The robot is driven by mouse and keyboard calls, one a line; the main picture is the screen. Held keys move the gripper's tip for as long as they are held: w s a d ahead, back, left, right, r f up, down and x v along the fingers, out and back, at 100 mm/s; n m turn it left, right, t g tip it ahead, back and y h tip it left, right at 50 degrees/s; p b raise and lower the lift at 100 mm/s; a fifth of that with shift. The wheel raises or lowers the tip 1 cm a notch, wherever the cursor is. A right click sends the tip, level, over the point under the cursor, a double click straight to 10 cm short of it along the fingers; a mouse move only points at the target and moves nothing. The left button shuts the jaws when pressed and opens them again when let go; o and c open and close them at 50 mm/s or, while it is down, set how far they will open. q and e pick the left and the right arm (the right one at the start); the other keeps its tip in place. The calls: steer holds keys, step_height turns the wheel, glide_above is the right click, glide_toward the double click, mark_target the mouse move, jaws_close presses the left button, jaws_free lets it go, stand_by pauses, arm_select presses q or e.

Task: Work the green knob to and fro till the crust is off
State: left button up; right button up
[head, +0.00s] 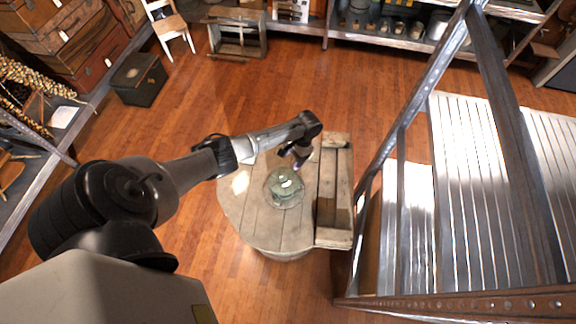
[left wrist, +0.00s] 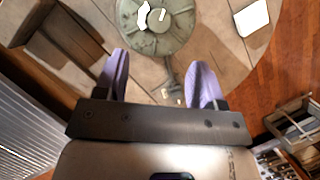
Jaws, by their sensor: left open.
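A round, weathered green piece (head: 284,188) sits on a round plank tabletop (head: 250,222) in the head view. In the left wrist view the green piece (left wrist: 178,40) is at the top, with a smaller round knob (left wrist: 157,20) at its middle and pale patches on it. A short stem sticks out from its rim towards my fingers. My left gripper (head: 299,162) is just beyond the green piece, apart from it. Its purple fingers are spread with nothing between them in the left wrist view (left wrist: 160,80). My right gripper is not in view.
A wooden crate (head: 335,190) stands at the right edge of the tabletop. A metal shelf frame (head: 405,110) rises close on the right. Shelves with goods line the back.

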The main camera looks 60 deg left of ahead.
arm_select(q)
steer(key=shift+v, duration=1.75)
